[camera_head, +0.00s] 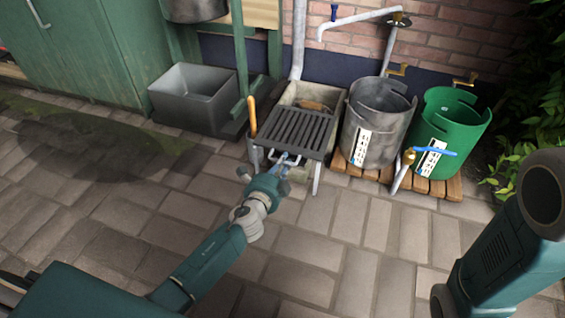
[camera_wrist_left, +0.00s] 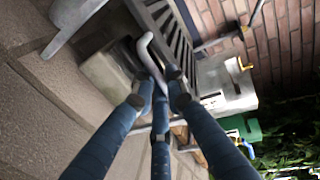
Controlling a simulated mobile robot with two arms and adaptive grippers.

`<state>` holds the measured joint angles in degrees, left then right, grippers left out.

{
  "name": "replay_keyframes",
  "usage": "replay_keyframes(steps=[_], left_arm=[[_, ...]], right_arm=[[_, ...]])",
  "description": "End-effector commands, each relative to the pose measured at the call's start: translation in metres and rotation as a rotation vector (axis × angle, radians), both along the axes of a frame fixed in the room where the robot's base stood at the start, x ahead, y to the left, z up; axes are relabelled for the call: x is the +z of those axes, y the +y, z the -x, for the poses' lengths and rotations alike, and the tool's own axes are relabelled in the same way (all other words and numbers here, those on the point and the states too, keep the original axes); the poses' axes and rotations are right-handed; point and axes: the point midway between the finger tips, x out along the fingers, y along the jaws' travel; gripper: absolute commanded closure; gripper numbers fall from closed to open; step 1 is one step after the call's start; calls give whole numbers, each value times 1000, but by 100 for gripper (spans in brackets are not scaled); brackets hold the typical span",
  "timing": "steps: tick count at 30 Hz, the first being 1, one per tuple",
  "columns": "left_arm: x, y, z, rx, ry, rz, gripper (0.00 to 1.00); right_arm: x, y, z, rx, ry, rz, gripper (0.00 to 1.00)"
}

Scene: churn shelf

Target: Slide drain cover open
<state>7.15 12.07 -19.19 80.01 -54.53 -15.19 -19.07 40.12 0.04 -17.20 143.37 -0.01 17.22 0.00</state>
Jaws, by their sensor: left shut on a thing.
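The drain cover (camera_head: 290,130) is a dark slatted grate lying over the front of a pale stone drain basin (camera_head: 338,98). The basin's back part is uncovered and a brown thing shows inside. In the left wrist view the cover's slats (camera_wrist_left: 178,42) show beyond a pale curved handle (camera_wrist_left: 147,52). My left gripper (camera_head: 284,162) is at the cover's front edge. In the left wrist view its blue fingers (camera_wrist_left: 160,82) are closed together around the lower end of the handle. The exact contact is partly hidden by the fingers. My right gripper is out of view.
A grey bin (camera_head: 192,98) stands left of the drain. A wooden-handled tool (camera_head: 252,115) is upright at the cover's left edge. A metal churn (camera_head: 373,125) and a green churn (camera_head: 450,125) stand on wooden slats at right. Paving in front is clear.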

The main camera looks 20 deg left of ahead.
Motion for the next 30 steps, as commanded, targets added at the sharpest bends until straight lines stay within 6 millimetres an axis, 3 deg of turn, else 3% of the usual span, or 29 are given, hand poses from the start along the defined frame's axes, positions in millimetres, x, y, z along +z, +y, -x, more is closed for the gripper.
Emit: replay_keyframes(steps=[10,11,13,23,30], left_arm=[[3,-1,-1,-3,-4,2,100],[3,-1,-1,-3,-4,2,84],[3,-1,-1,-3,-5,2,73],[1,0,2,-1,-2,0,73],[8,1,37,-2,-1,-1,73]], right_arm=[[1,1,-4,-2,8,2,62],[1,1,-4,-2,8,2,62],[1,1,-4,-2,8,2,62],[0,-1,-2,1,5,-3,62],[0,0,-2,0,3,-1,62]])
